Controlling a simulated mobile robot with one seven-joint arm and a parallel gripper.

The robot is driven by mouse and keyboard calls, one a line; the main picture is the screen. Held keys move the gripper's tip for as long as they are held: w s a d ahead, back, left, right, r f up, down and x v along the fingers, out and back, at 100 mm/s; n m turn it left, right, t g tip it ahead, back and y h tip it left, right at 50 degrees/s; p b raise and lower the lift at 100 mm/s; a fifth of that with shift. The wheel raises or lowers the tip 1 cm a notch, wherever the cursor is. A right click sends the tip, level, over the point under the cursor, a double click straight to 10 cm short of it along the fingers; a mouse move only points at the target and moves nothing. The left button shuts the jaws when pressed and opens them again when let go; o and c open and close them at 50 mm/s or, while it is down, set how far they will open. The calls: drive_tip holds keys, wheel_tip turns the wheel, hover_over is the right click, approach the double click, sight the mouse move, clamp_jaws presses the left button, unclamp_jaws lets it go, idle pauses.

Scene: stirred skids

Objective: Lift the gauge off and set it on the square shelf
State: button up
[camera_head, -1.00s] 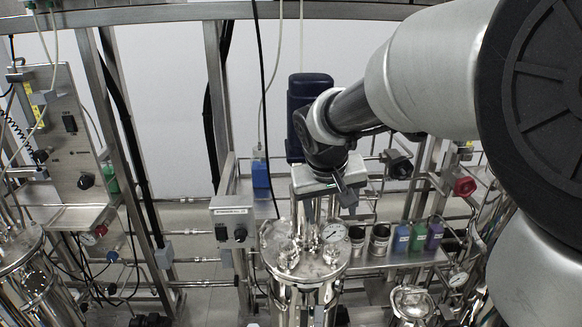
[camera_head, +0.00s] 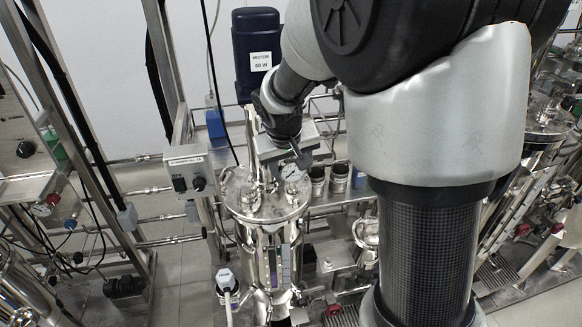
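The gauge (camera_head: 292,173) has a round white dial and sits on the lid of the shiny steel vessel (camera_head: 262,200), at its right side. My gripper (camera_head: 300,158) is just above the gauge, its dark finger close to the top of the dial. Whether it touches the gauge is too small to tell. The gap between the fingers is not clear, and part of the gripper is hidden by its own housing. A steel shelf (camera_head: 325,208) is behind and right of the vessel, largely hidden by my arm. I cannot tell whether it is the square one.
Dark metal cups (camera_head: 339,177) stand on the shelf. A dark blue motor (camera_head: 257,50) rises behind my wrist. A grey control box (camera_head: 187,170) is left of the vessel, with steel pipes (camera_head: 150,190) beyond. My arm covers much of the right side.

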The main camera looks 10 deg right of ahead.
drive_tip(key=c, duration=0.6)
drive_tip(key=shift+r, duration=0.15)
drive_tip(key=shift+r, duration=0.1)
drive_tip(key=shift+r+p, duration=0.35)
drive_tip(key=shift+r, duration=0.15)
drive_tip(key=shift+r+p, duration=1.95)
drive_tip(key=shift+r, duration=1)
drive_tip(key=shift+f, duration=0.15)
